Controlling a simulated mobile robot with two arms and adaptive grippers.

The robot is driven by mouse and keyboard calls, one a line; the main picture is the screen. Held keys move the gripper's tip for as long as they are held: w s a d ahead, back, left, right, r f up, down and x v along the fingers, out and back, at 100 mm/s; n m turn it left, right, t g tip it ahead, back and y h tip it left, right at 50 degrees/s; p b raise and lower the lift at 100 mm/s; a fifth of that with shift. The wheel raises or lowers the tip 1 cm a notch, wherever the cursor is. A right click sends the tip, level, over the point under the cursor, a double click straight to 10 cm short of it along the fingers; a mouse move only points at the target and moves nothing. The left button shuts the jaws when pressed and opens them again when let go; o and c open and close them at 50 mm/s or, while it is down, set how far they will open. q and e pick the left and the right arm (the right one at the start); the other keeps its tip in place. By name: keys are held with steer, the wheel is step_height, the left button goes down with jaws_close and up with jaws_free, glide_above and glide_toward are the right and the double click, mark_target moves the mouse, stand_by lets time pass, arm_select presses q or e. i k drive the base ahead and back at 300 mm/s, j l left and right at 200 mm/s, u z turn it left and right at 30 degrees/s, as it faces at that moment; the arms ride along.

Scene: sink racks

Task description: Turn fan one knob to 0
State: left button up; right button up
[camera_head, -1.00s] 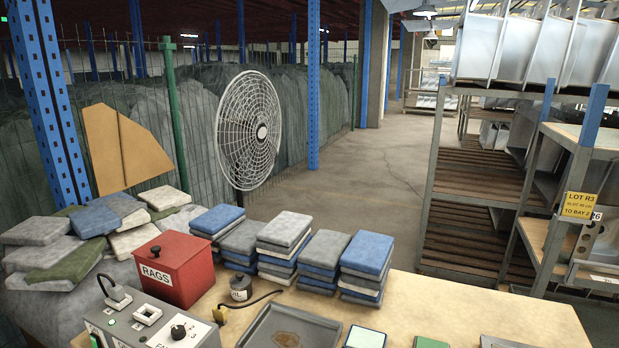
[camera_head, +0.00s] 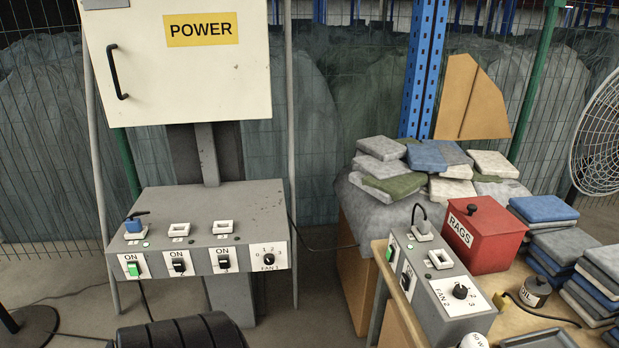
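The fan one knob (camera_head: 269,260) is a small black knob on a white plate marked FAN 1. It is at the right end of the front of the grey control box (camera_head: 160,264) under the power cabinet. The numbers around it include 1 and 2 above it. I cannot tell which number its pointer faces. Neither of my grippers is in view, and nothing touches the knob.
Three ON switches (camera_head: 178,266) sit left of the knob. A second grey box (camera_head: 434,285) with a FAN 2 knob (camera_head: 460,291) stands on the right table near a red RAGS box (camera_head: 483,236). A black ribbed object (camera_head: 180,334) is at the bottom, partly cut off.

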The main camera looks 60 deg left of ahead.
mark_target(269, 258)
steer(key=u, duration=2.15)
